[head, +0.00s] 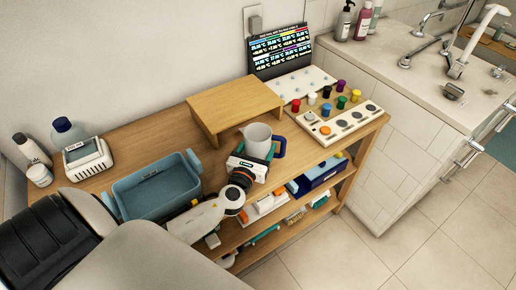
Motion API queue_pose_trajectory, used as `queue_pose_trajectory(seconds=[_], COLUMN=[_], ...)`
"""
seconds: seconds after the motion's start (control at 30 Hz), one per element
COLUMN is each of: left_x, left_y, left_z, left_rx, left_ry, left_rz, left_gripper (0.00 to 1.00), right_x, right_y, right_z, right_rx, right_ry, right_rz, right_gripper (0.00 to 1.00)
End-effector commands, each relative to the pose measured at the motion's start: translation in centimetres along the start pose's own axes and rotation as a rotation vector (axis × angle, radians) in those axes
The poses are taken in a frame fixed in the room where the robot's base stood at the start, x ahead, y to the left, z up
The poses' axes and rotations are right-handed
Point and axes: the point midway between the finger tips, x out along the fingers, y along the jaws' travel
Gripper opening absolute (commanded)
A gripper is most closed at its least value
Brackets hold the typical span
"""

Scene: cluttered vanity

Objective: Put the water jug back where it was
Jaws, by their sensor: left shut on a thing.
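The water jug (257,134) is pale grey with an open top and a dark blue handle on its right side. It is upright, in front of the small wooden riser, near the middle of the wooden table. My left gripper (261,157) reaches in from the lower left and is shut on the jug. The gripper hides the jug's lower part, so I cannot tell whether its base touches the table. My right gripper is not in view.
The wooden riser (232,101) has a bare top. A blue bin (155,187) stands to the left, beyond it a white box (88,161) and bottles. A panel with coloured knobs (345,127) lies right of the jug. A sink counter (408,82) is farther right.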

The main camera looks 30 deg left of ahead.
Motion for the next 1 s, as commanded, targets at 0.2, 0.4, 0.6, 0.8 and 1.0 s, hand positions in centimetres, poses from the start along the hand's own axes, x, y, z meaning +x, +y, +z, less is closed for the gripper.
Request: queue_pose_trajectory(seconds=[0.2, 0.4, 0.6, 0.8, 1.0], left_x=[0.0, 0.0, 0.0, -1.2, -5.5], left_y=[0.0, 0.0, 0.0, 0.0, 0.1], left_z=[0.3, 0.3, 0.2, 0.2, 0.2], left_rx=[0.000, 0.000, 0.000, 0.000, -0.001], left_ry=[0.002, 0.000, 0.000, -0.003, -0.004], left_rz=[0.000, 0.000, 0.000, 0.002, 0.002], left_gripper=[0.35, 0.93, 0.93, 0.93, 0.93], right_x=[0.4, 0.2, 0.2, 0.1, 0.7], right_y=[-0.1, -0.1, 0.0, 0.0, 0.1], right_z=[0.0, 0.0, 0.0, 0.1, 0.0], right_rx=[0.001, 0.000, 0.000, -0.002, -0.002], right_ry=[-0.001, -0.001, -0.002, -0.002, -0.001], right_rz=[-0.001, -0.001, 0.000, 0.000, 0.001], right_gripper=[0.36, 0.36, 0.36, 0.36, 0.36])
